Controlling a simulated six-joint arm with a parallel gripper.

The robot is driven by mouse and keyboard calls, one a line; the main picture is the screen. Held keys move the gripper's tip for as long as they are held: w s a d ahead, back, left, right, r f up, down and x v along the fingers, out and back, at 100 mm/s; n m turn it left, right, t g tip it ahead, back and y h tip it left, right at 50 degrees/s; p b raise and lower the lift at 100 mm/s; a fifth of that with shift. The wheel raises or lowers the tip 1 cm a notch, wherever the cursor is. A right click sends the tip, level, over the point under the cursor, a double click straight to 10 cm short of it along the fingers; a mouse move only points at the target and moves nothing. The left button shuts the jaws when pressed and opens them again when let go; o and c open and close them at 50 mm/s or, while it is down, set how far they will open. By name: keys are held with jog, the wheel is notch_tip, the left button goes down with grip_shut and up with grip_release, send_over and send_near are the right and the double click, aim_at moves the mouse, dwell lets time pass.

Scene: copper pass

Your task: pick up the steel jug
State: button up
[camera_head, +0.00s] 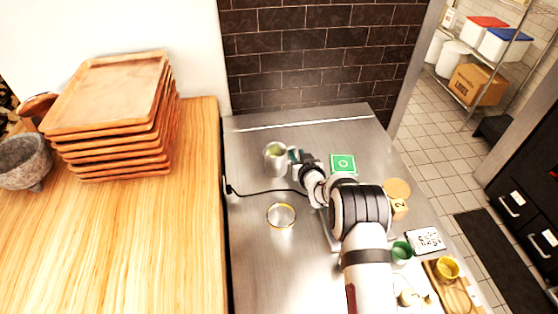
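The steel jug (275,159) stands upright on the metal counter (255,255), left of my gripper. Its open top faces the camera and looks greenish inside. My gripper (294,157) is at the jug's right side, very close to it. I cannot tell whether it touches the jug. The fingers are small and dark here, and my own wrist partly hides them, so their opening is unclear.
A yellow-rimmed round dish (282,215) and a black cable (262,191) lie nearer the camera. A green square (343,163) is right of my gripper. A numbered block (399,209), green cup (401,251) and wooden tray (459,296) stand at right. Stacked trays (118,95) stand left.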

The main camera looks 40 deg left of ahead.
grip_shut()
dwell(1.4)
